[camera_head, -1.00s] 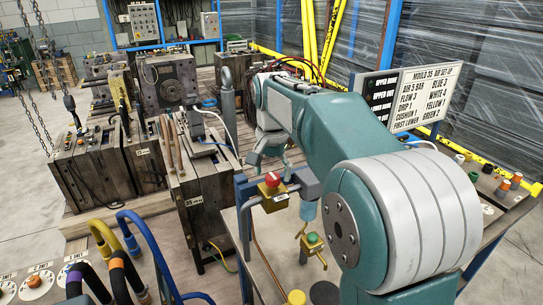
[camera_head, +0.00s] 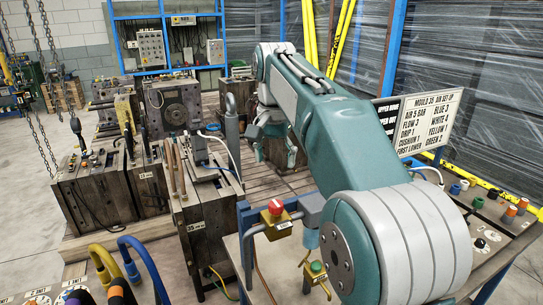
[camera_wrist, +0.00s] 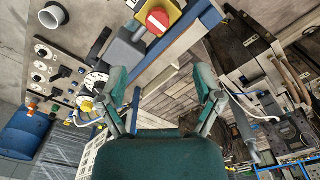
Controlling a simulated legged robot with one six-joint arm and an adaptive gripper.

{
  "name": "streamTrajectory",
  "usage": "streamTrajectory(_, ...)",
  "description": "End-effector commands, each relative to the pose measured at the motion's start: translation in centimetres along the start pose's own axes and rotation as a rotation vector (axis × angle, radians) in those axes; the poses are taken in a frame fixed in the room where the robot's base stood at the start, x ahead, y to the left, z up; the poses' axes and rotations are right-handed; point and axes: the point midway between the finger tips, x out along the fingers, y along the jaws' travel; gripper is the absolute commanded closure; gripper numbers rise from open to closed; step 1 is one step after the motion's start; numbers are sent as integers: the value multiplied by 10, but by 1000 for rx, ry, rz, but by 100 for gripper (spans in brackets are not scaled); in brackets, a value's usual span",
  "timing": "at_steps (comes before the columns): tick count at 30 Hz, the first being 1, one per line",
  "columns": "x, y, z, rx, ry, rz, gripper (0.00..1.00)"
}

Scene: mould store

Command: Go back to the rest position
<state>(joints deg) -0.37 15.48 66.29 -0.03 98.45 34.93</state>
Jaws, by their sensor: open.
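My gripper (camera_head: 272,142) hangs at the end of my teal arm, in front of the wooden mould bench in the head view. In the wrist view my gripper (camera_wrist: 164,88) shows its two teal fingers spread wide apart, with nothing between them. Past the fingers are a blue rail (camera_wrist: 172,50) and wooden planks. My upper arm hides part of the sign and the blue-framed bench in the head view.
A red stop button on a yellow box (camera_head: 275,212) stands on the blue frame, below my gripper; it also shows in the wrist view (camera_wrist: 157,20). Heavy moulds (camera_head: 92,190) stand at left. A lettered sign (camera_head: 432,115) is at right. Chains (camera_head: 35,95) hang at far left.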

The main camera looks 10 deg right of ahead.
Motion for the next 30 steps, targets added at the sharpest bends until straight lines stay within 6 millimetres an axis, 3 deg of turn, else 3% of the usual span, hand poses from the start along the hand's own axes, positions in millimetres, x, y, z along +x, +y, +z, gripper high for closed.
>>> streamTrajectory(5,-2,10,14,-37,27,-18,16)
streamTrajectory(14,8,45,63,-184,133,-76,16)
streamTrajectory(23,38,83,116,-329,250,-118,16)
streamTrajectory(30,76,112,158,-444,350,-140,16)
